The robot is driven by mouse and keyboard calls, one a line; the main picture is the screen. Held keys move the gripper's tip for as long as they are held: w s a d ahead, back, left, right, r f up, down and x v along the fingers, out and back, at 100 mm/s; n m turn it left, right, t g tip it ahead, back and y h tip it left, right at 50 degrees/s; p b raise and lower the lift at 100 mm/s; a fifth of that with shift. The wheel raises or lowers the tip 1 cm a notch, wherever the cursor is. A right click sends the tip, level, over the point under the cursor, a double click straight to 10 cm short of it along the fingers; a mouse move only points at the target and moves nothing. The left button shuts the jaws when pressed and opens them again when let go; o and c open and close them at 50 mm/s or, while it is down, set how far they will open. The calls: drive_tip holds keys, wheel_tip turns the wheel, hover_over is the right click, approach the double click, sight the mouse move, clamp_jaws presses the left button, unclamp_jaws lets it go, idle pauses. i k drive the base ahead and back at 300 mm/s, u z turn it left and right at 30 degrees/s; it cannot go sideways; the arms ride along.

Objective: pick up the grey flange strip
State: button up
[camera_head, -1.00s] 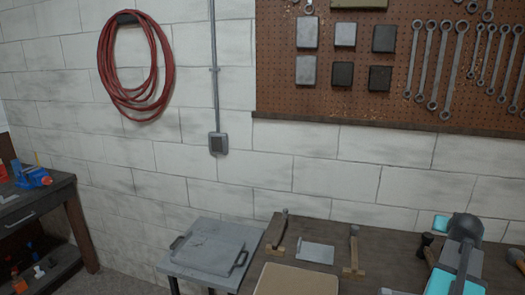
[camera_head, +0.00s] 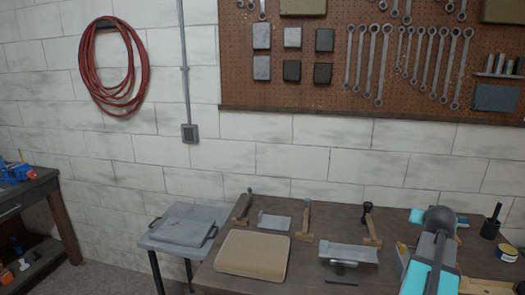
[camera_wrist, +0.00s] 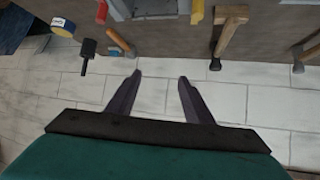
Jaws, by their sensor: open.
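A grey sheet-metal strip with a bent edge (camera_head: 348,252) lies near the middle of the workbench, with a dark small part under its front. A second, smaller flat grey plate (camera_head: 275,221) lies farther back between two wooden-handled hammers. I cannot tell for certain which is the flange strip; the front one looks more like it. My gripper (camera_wrist: 160,76) shows in the wrist view with its two dark fingers spread and nothing between them. It points toward the white wall, with the bench edge and tools beyond. The gripper's fingers are not clear in the head view.
The workbench (camera_head: 330,217) also holds a tan pad (camera_head: 252,254), several hammers, a yellow-blue tape roll (camera_head: 507,253) and a dark mallet (camera_head: 492,222). A grey tray (camera_head: 185,224) stands on a side table at left. My arm covers the bench's right part.

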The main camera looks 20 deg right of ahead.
sight(349, 250)
drive_tip(key=u, duration=0.05)
drive_tip(key=k, duration=1.1)
